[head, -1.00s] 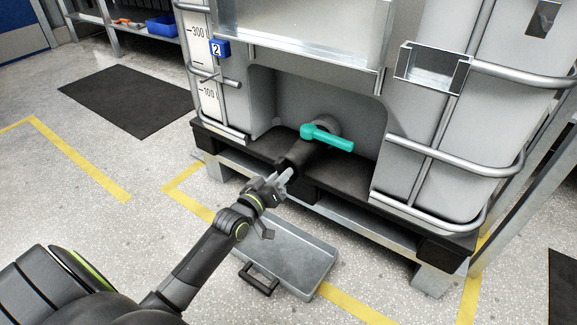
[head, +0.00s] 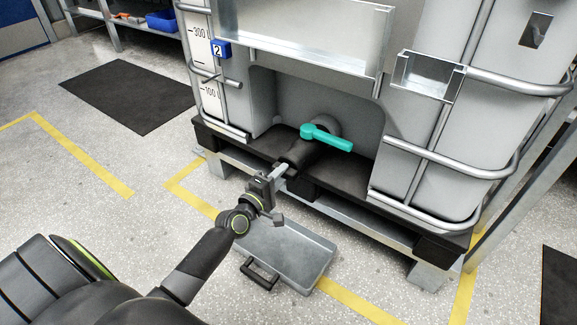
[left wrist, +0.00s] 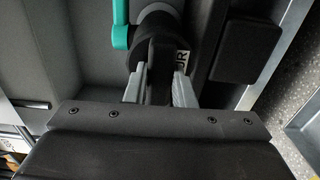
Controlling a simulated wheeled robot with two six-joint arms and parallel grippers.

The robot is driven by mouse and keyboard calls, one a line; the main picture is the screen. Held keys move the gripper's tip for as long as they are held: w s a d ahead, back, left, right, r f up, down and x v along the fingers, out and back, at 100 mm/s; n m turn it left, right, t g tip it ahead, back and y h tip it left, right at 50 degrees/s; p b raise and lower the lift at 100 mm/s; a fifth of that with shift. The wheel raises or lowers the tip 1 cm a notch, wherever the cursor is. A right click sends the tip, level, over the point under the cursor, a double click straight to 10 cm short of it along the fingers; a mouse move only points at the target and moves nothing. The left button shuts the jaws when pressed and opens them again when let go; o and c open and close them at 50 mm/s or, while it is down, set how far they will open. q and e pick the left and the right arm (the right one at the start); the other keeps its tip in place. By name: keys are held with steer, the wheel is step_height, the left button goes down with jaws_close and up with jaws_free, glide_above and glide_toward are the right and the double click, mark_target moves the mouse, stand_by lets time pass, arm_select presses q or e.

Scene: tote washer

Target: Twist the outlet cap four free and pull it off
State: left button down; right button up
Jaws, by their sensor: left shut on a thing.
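The dark outlet cap (head: 291,161) is at the front end of the valve outlet on the big grey tank. My left gripper (head: 280,171) reaches up to it from the lower left. In the left wrist view the pale fingers of my left gripper (left wrist: 160,88) are shut on a dark upright piece of the cap (left wrist: 160,70), one finger on each side. Part of a white label with dark letters shows beside it. The teal valve handle (head: 327,138) points right and slightly down. My right gripper is not in view.
A grey metal drip tray (head: 295,258) with a black handle lies on the floor below the outlet. Metal cage bars (head: 440,155) flank the valve recess. A blue plate reading 2 (head: 220,48) is on the tank. The floor at left is clear around a dark mat (head: 130,95).

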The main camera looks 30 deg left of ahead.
arm_select(q)
steer(key=s, duration=0.5)
steer(key=shift+a, duration=0.2)
stand_by(0.5)
steer(key=shift+r, duration=0.1)
